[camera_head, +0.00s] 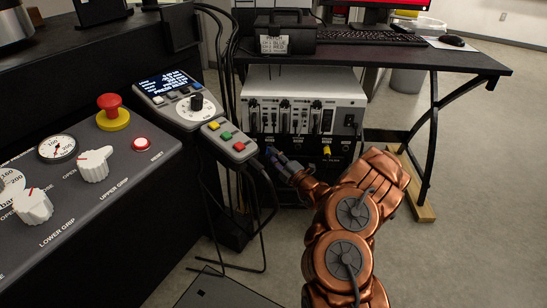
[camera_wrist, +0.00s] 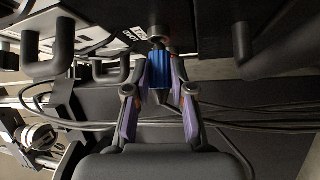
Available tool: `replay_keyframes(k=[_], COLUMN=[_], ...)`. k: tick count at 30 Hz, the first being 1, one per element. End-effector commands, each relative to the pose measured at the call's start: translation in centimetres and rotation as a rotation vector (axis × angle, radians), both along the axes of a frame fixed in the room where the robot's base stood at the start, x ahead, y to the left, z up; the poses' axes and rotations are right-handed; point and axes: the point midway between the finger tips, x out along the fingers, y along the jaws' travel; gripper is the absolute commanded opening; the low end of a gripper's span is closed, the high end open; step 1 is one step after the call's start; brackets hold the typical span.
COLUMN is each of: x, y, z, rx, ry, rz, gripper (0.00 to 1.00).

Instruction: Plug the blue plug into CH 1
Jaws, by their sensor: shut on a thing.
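In the wrist view my gripper (camera_wrist: 158,92) is shut on the blue plug (camera_wrist: 160,68), with a purple-padded finger on each side of its body. The plug's front end lines up with a round metal socket or collar (camera_wrist: 157,34) on a panel, close to or touching it. I cannot tell whether it is seated. Upside-down lettering like "LOAD" lies beside it. In the head view my gripper (camera_head: 279,163) is at the lower left front of the grey controller unit (camera_head: 308,88) under the desk. A CH 1 label is not readable.
A yellow plug (camera_head: 326,151) sits on the unit's lower front, right of my gripper. A grey button pendant (camera_head: 229,139) and dark hanging cables are close on the left. The black desk (camera_head: 466,62) is above. Open floor lies to the right.

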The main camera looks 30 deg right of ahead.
Motion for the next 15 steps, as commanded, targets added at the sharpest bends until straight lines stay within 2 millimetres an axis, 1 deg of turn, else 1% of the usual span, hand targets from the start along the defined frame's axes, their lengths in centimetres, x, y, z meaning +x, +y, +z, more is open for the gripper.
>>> replay_keyframes(k=[15], x=[0.52], y=[-0.22], z=[-0.04], rx=[0.000], ry=[0.000], rz=[0.001], gripper=[0.00])
